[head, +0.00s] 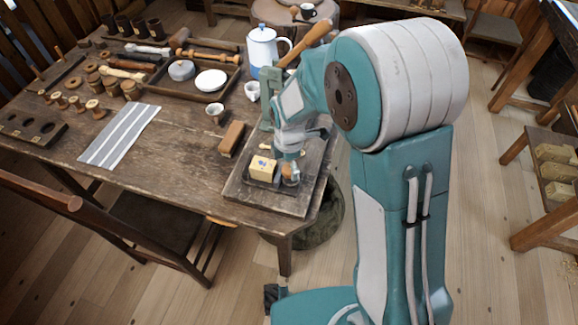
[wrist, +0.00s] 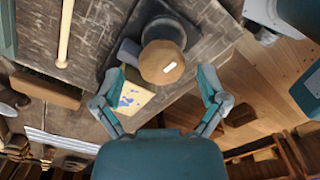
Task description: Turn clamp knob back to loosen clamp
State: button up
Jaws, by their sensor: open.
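The clamp knob (wrist: 162,62) is a round wooden piece with a white mark on its face, in the wrist view's upper middle. It also shows small under my gripper in the head view (head: 290,172). The clamp's dark grey metal body (wrist: 168,29) lies behind the knob. A yellow block (head: 263,168) sits beside the knob; the wrist view shows part of it, with blue marks (wrist: 131,98). My gripper (wrist: 160,75) is open, one finger on each side of the knob, with gaps visible on both sides. Whether the block is clamped tight cannot be told.
The clamp stands on a wooden board (head: 240,191) at the table's near right corner. A brown block (head: 232,138), a small cup (head: 215,112) and a striped cloth (head: 120,135) lie to the left. A long wooden handle (head: 308,43) rises behind the board.

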aim_at(289, 167)
notch_tip(289, 167, up, 11)
dwell(0.3)
jog(key=shift+f, duration=0.1)
jog(key=s+d+r+m+t, duration=0.2)
jog(key=s+d+r+m, duration=0.4)
jog(key=s+m, duration=0.3)
jog(key=s+d+r+m+t, duration=0.3)
jog(key=s+d+r+m, duration=0.3)
jog(key=s+m, duration=0.4)
jog(key=m, duration=0.2)
jog(key=shift+d+r+m+t, duration=0.3)
jog(key=shift+d+m, duration=0.05)
jog(key=shift+m, duration=0.05)
